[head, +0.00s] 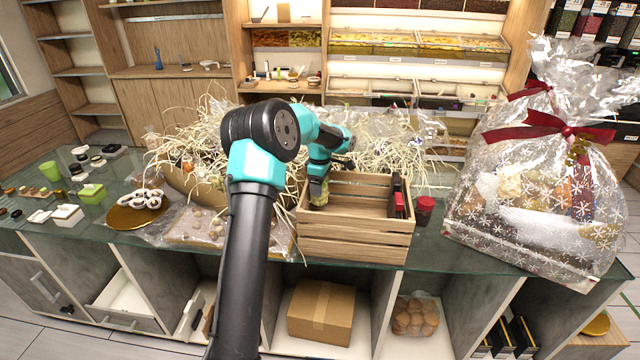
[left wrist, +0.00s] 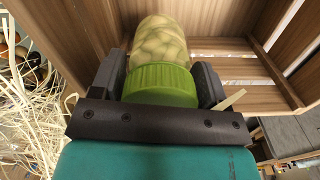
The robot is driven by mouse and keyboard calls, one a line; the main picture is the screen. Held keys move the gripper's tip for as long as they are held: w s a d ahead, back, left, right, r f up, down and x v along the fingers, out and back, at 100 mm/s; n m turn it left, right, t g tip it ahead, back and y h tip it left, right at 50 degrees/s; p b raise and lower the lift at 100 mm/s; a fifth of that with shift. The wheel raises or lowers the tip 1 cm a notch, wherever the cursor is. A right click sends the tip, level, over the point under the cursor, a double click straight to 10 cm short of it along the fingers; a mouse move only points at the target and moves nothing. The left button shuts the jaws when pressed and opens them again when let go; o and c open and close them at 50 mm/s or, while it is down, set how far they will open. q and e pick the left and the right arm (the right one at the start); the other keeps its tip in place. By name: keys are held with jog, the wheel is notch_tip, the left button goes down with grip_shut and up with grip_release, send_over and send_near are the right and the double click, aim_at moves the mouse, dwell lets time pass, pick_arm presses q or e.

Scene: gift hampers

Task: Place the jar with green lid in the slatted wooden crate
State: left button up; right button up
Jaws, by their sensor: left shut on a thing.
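My left gripper (head: 319,172) reaches down into the left end of the slatted wooden crate (head: 352,245). It is shut on the jar with green lid (head: 318,192), which is within the crate's walls. In the left wrist view, the fingers of my left gripper (left wrist: 162,72) flank the green lid of the jar (left wrist: 160,84). Its clear body shows pale round contents and points away from the gripper. The crate's slats (left wrist: 235,68) show around it. I cannot tell whether the jar touches the crate floor. My right gripper is not in view.
A dark and red item (head: 397,196) stands at the crate's right end. A red-lidded jar (head: 425,210) is just outside, to the right. A wrapped hamper (head: 540,190) stands farther right. Pale straw (head: 205,140) lies behind and left. The crate's middle looks free.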

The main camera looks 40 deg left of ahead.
pick_arm(q)
jog(key=shift+f, duration=0.35)
jog(key=o, duration=0.9)
jog(key=shift+c, duration=0.2)
jog(key=shift+r, duration=0.15)
notch_tip(320, 180, up, 13)
jog(key=shift+f, duration=0.1)
